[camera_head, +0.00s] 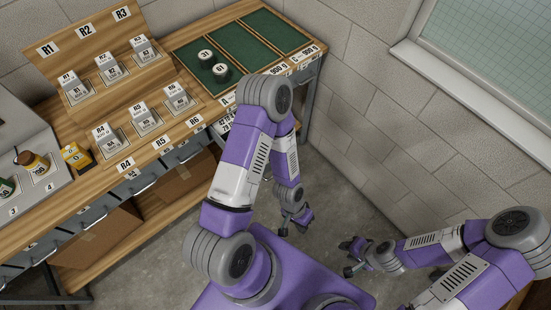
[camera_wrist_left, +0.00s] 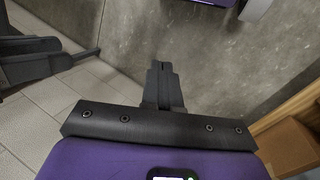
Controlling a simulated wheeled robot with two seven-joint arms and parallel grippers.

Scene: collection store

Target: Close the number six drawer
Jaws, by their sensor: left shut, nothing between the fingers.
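A row of grey drawers with bar handles (camera_head: 141,186) runs under the front edge of the wooden bench. I cannot read a six on any drawer front. Near the bench's right part, a pale labelled piece (camera_head: 222,128) shows below the edge, partly hidden by my left arm; I cannot tell if it is an open drawer. My left gripper (camera_head: 284,231) hangs low over the floor, right of the bench and apart from the drawers. Its fingers are together and empty in the left wrist view (camera_wrist_left: 162,72). My right gripper (camera_head: 346,257) is further right, fingers apart and empty.
The bench top (camera_head: 85,140) holds several labelled blocks, a green mat (camera_head: 238,42) with two round weights, and a brown bottle (camera_head: 32,161). Cardboard boxes (camera_head: 100,237) stand on the lower shelf. A block wall (camera_head: 375,100) bounds the right side.

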